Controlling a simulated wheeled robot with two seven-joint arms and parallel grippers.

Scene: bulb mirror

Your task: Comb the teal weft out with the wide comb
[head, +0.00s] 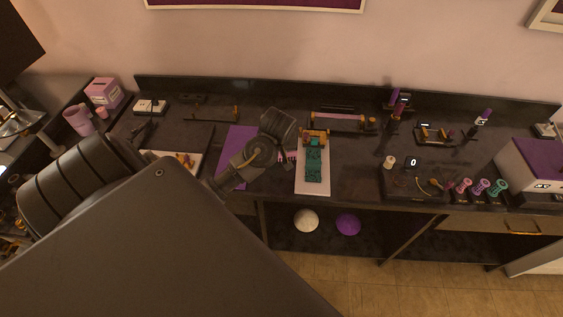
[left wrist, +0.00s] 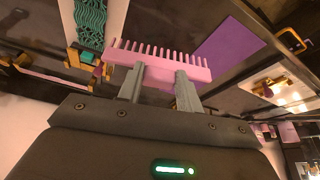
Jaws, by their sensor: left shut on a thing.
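The wide comb is pink with thick teeth. In the left wrist view my left gripper (left wrist: 160,88) is shut on the comb (left wrist: 190,70), whose teeth point away from the gripper. In the head view the comb (head: 287,157) shows only in part beside my left gripper (head: 277,160). The teal weft (head: 314,163) lies on a white mat (head: 312,188), just right of the comb and apart from it. An orange clamp (head: 316,138) sits at its far end. The wavy teal strands (left wrist: 91,22) also show in the left wrist view, left of the comb. My right gripper is not in view.
A purple mat (head: 238,148) lies left of the white mat, partly behind my left arm. A rack with a pink strip (head: 338,117) stands behind. A dark tray (head: 410,185) and several colored spools (head: 481,187) are at right.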

